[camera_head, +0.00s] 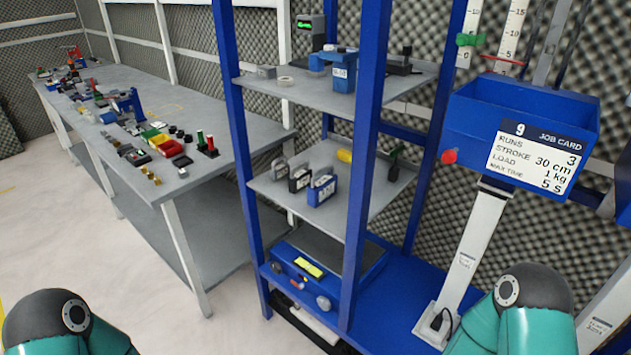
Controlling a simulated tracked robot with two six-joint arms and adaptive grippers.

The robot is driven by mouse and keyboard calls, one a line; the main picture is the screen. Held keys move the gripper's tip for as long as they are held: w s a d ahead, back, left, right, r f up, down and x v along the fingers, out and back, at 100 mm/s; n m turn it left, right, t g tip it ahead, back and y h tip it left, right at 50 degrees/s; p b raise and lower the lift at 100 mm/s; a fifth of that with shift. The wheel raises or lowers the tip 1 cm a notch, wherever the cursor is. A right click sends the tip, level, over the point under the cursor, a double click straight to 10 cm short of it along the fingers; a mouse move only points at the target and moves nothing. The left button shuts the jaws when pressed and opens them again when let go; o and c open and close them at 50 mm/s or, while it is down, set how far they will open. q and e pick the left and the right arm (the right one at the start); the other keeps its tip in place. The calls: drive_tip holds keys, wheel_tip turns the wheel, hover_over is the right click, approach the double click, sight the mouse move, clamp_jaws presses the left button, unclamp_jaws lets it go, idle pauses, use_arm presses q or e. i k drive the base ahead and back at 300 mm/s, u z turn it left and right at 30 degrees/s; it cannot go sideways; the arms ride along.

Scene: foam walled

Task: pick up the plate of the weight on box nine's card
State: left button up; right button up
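Box nine (524,110) is a blue open bin on a post at the right. Its white job card (532,155) reads 9, runs 3, stroke 30 cm, load 1 kg, max time 5 s. Three upright plates with handle-like tops stand in a row on the rack's middle shelf: a grey plate (279,170), a black plate (299,179) and a blue plate (322,189). Their pale labels are too small to read surely. Only teal links of my two arms show at the bottom corners. Neither gripper is in view.
The blue rack's front uprights (360,170) stand before the shelves. A blue scale (326,270) sits below. A cluttered grey bench (225,145) is at left; floor before it is clear.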

sight(297, 181)
drive_tip(key=u, duration=1)
drive_tip(key=k, duration=1.15)
drive_tip(key=u, duration=0.95)
drive_tip(key=i, duration=1.65)
drive_tip(key=z, duration=0.85)
drive_tip(key=i, duration=1.3)
drive_tip(key=z, duration=1.3)
drive_tip(key=i, duration=0.9)
drive_tip(key=z, duration=0.45)
drive_tip(key=k, duration=0.1)
drive_tip(key=z, duration=0.25)
